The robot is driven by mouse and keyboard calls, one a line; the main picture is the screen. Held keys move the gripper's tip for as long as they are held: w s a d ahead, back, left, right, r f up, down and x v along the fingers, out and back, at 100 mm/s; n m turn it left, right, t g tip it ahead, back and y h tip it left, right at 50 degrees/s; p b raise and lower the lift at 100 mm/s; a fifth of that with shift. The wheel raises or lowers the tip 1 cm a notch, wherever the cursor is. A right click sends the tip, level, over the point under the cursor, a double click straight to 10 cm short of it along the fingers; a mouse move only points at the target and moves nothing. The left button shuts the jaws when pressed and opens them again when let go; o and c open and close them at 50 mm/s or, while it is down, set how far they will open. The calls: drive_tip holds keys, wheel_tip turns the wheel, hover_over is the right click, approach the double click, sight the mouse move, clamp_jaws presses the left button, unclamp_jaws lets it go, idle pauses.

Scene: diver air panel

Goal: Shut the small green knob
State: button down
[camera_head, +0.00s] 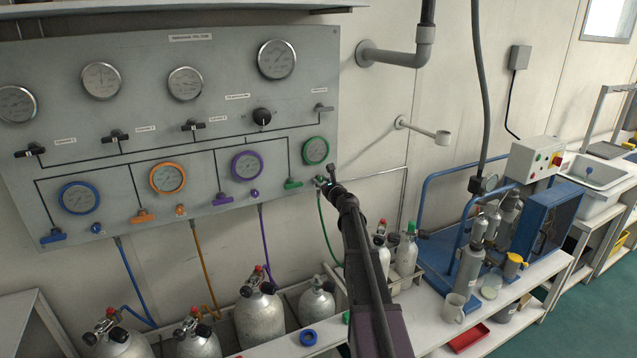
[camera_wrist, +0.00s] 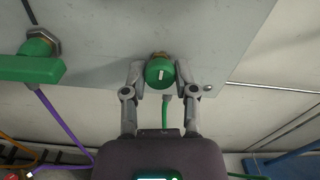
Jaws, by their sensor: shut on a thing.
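The small green knob (camera_wrist: 160,73) sits at the lower edge of the grey panel, with a white mark on its face that stands nearly upright in the wrist view. My gripper (camera_wrist: 161,78) has one finger on each side of the knob and is shut on it. In the head view my gripper (camera_head: 327,182) reaches the panel's lower right corner, and my arm and fingers mostly hide the knob there. A larger green lever handle (camera_head: 293,184) is on the panel just left of the knob; it also shows in the wrist view (camera_wrist: 30,66).
The grey panel (camera_head: 225,65) carries several gauges, black levers and coloured handles. A green hose (camera_head: 326,230) hangs below the knob. Several gas cylinders (camera_head: 258,312) stand beneath. A blue-framed cart (camera_head: 430,255) and a white bench (camera_head: 520,290) stand to the right.

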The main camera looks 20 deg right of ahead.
drive_tip(key=shift+c, duration=2)
unclamp_jaws()
drive_tip(key=s, duration=1.2)
drive_tip(key=shift+d, duration=0.2)
